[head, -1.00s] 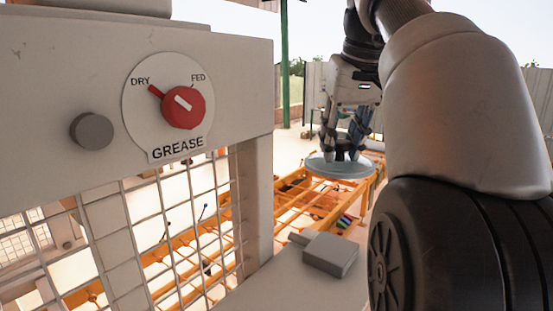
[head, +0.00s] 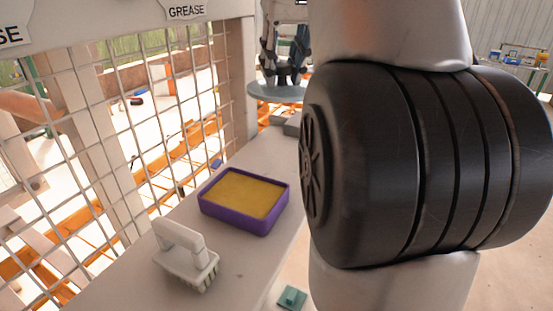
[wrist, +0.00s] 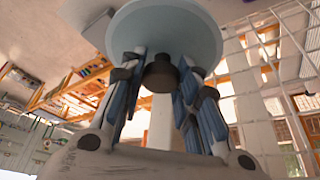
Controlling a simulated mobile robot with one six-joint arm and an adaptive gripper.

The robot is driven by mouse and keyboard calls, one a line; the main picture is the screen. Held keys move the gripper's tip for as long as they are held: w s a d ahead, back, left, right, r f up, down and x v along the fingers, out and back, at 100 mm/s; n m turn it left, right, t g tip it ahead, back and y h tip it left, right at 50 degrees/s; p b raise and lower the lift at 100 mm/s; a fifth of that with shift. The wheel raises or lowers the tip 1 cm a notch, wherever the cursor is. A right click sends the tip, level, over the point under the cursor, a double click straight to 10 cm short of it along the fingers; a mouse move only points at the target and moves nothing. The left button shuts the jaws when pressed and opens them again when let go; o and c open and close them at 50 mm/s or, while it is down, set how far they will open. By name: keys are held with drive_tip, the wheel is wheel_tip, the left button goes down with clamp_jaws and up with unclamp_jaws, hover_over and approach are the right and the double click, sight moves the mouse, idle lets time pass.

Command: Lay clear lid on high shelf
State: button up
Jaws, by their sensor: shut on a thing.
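The clear lid is a round, pale blue-grey disc (wrist: 165,27) with a dark knob (wrist: 161,73). In the wrist view my gripper (wrist: 162,80) is shut on the knob, with fingers on both sides. In the head view the lid (head: 277,92) hangs roughly level under my gripper (head: 283,78), beyond the far end of the pale ledge. My arm hides part of the space to the right. I cannot make out the high shelf in these views.
A purple tray with yellow filling (head: 246,194) and a white brush (head: 184,252) sit on the pale ledge (head: 130,285). A wire mesh panel (head: 150,120) stands along the left. A small green block (head: 292,297) lies near the bottom edge.

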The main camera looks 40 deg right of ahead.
wheel_tip(320, 180, down, 10)
drive_tip(key=b, duration=0.3)
drive_tip(key=shift+f+b, duration=0.2)
drive_tip(key=shift+b, duration=0.1)
drive_tip(key=shift+d+f, duration=0.15)
drive_tip(key=shift+f, duration=0.5)
drive_tip(key=shift+f+b, duration=0.65)
drive_tip(key=shift+f, duration=1)
drive_tip(key=shift+f, duration=0.2)
drive_tip(key=o, duration=1.2)
drive_tip(key=shift+c, duration=0.2)
drive_tip(key=shift+r, duration=0.15)
